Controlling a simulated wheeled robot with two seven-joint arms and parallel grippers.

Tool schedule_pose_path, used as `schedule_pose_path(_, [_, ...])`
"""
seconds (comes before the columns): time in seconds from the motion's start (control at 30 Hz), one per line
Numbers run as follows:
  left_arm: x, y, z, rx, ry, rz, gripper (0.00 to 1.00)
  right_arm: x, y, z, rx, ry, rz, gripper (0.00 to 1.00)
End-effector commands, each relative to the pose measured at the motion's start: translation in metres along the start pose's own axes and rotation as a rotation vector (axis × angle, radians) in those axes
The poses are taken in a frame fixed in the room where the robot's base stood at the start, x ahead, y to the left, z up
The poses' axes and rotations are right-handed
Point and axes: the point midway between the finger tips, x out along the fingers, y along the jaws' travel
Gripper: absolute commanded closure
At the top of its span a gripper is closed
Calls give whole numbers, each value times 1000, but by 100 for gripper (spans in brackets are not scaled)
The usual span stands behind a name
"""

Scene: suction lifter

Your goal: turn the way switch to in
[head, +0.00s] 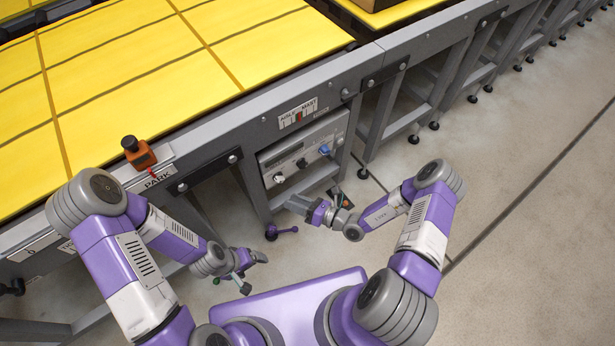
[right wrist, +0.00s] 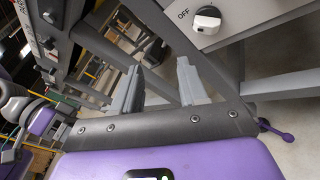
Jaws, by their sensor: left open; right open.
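A grey control panel (head: 303,147) is set into the front of the conveyor frame. It carries a blue-handled knob (head: 324,150) at its upper right and a dark and pale knob (head: 278,178) at its lower left. Their labels are too small to read in the head view, so I cannot tell which is the way switch. The right wrist view shows a white and black knob (right wrist: 207,18) beside the word OFF. My right gripper (head: 298,204) is open and empty, below the panel and apart from it. My left gripper (head: 254,272) is open and empty, lower and further left.
A scale plate marked AGILE MAST (head: 298,112) sits above the panel. An orange box with a black button (head: 138,152) stands by the PARK label (head: 158,178) at left. Yellow deck plates (head: 200,60) lie behind the grey rail. The floor (head: 520,200) at right is clear.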

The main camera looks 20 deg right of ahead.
Motion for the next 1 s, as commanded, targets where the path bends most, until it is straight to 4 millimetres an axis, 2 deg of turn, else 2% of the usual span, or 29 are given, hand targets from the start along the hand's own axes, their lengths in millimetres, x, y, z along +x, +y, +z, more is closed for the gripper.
schedule_pose_path(0.03, [11, -4, -1, 0, 0, 0, 17, -5, -31, 4, 54, -98, -86, 57])
schedule_pose_path(0.1, [16, -6, -1, 0, 0, 0, 17, -14, -63, 15, 109, -212, -186, 57])
schedule_pose_path(0.2, [20, -8, -1, 0, 0, 0, 17, -28, -93, 25, 154, -325, -284, 57])
schedule_pose_path(0.3, [22, -8, -1, 0, 1, 0, 17, -34, -108, 31, 172, -379, -333, 57])
schedule_pose_path(0.43, [26, -10, -2, 0, 1, 0, 17, -24, -116, 36, 174, -392, -343, 57])
schedule_pose_path(0.73, [39, -15, -2, 0, 1, 0, 17, 16, -132, 51, 174, -388, -341, 57])
schedule_pose_path(1.0, [42, -16, -2, 0, 1, 0, 17, 29, -136, 57, 175, -388, -342, 57])
